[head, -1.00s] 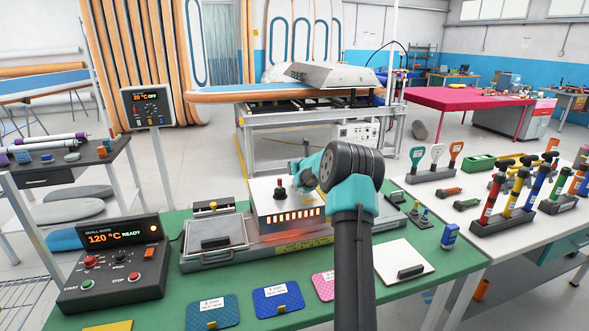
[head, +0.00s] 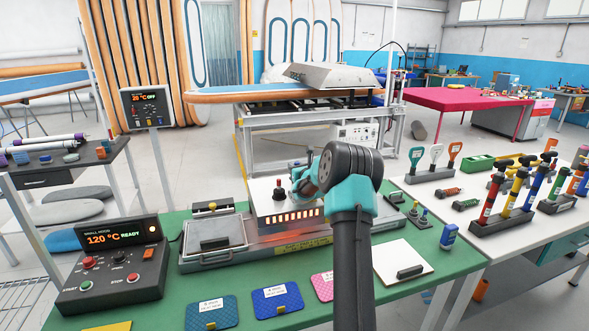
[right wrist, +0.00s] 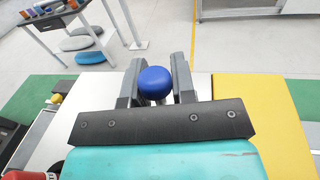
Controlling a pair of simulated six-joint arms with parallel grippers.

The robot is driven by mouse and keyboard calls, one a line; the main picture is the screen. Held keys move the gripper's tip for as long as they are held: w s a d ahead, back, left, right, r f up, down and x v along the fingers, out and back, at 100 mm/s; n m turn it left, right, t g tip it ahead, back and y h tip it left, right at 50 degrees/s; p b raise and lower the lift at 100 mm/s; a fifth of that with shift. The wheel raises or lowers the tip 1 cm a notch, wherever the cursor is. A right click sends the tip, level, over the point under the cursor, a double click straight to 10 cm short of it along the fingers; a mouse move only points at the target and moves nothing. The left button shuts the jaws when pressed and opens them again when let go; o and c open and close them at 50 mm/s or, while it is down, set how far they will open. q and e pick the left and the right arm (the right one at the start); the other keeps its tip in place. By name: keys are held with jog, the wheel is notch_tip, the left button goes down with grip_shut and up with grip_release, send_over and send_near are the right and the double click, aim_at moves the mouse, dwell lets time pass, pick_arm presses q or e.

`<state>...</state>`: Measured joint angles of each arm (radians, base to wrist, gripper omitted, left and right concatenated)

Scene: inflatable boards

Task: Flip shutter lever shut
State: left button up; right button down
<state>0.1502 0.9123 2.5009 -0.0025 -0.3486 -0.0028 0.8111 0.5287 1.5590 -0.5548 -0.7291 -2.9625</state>
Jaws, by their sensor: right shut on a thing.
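The small oven (head: 265,207) is a white-topped box with a glowing orange front, standing over a grey metal base on the green bench. My right gripper (head: 304,177) is at the right part of the oven top, beside the red knob. In the right wrist view, my gripper (right wrist: 155,88) is shut around a round blue knob (right wrist: 155,82), apparently the lever's. The lever below the knob is hidden, and the head view does not show the blue knob. My left gripper is not in view.
A control box (head: 115,262) reading 120 °C READY stands at the bench's left. A grey tray (head: 214,236) with a black handle lies left of the oven. Coloured pads, including a blue one (head: 278,299), lie along the front. A white plate (head: 400,260) lies to the right.

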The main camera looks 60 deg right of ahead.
jog(key=c, duration=0.9)
grip_release()
jog(key=shift+c, duration=0.2)
jog(key=shift+s, duration=0.15)
jog(key=v, duration=1.7)
jog(key=shift+s+f, duration=0.1)
jog(key=x, duration=1.4)
jog(key=shift+w+d, duration=0.1)
jog(key=shift+w, duration=0.3)
jog(key=shift+s, duration=0.15)
